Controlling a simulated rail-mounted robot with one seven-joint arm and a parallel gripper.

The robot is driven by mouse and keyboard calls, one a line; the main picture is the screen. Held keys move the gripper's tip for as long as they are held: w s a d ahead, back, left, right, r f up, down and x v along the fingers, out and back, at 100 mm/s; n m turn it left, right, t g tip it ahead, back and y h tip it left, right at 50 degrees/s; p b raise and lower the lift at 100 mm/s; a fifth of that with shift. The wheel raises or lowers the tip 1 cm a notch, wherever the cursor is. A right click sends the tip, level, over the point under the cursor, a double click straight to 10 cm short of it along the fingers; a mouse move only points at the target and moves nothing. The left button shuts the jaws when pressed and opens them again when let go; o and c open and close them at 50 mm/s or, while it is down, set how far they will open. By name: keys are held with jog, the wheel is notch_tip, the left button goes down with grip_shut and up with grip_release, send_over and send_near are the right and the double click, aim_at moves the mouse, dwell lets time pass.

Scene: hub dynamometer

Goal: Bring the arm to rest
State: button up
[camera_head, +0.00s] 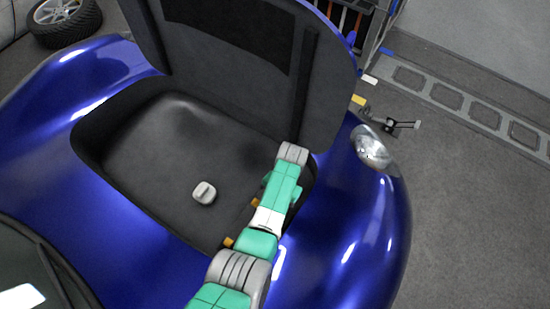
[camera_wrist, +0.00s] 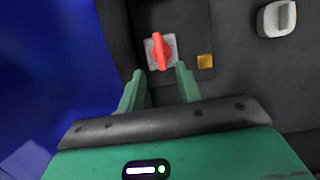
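My gripper (camera_wrist: 160,71) is open in the wrist view, its two green fingers apart with nothing between them. A red knob (camera_wrist: 159,50) on a light grey square plate shows just beyond the fingertips. I cannot tell how far below the fingers it is. In the head view my green, white and grey arm (camera_head: 282,185) reaches from the bottom edge over the right side of the open front compartment (camera_head: 150,115) of a blue car. The gripper fingers and the red knob cannot be made out there.
The raised lid (camera_head: 240,90) stands behind the compartment. A pale grey fitting (camera_head: 204,192) sits on the compartment floor; it also shows in the wrist view (camera_wrist: 277,18). A small yellow square (camera_wrist: 205,61) lies right of the knob. Blue bodywork (camera_head: 360,225) borders the compartment; grey floor is open at right.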

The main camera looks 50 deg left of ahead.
dwell(0.3)
